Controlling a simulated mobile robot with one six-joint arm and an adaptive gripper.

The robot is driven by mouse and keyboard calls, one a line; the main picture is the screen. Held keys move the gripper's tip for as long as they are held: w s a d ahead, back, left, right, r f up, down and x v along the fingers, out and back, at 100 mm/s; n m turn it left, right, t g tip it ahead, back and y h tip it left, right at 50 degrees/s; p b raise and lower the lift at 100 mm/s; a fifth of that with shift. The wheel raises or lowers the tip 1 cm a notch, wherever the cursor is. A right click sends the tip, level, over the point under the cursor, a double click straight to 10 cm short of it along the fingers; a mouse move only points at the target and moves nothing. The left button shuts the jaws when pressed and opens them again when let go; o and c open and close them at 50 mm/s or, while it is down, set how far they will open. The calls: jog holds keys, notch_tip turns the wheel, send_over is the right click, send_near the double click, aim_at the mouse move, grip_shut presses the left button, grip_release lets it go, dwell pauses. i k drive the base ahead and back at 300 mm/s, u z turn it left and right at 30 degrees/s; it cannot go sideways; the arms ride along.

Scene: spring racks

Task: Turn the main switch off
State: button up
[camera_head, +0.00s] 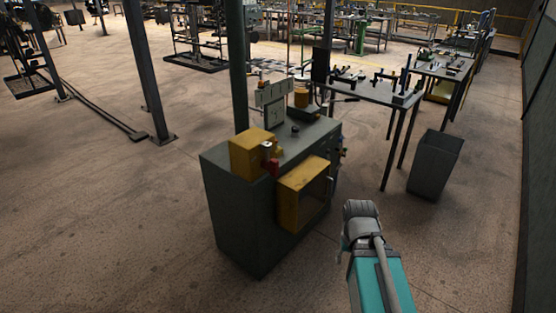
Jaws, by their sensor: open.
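A dark green machine cabinet (238,215) stands in the middle of the view. It carries a yellow box (250,153) on top and a yellow open-fronted housing (302,195) on its front right side. A small red part (273,168) sits between them. Small knob-like parts (341,153) show on the cabinet's right side. I cannot tell which part is the main switch or how it is set. My arm (362,222) reaches in from the bottom, right of the cabinet and apart from it in the picture. My gripper's fingers do not show.
A grey bin (435,163) stands on the floor at the right. A work table (375,92) with tools stands behind the cabinet. Dark posts (149,70) rise at the left. The floor left of the cabinet is mostly clear. A dark wall runs along the right edge.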

aim_at(272, 166)
jog(key=i, duration=0.9)
jog(key=u, duration=0.05)
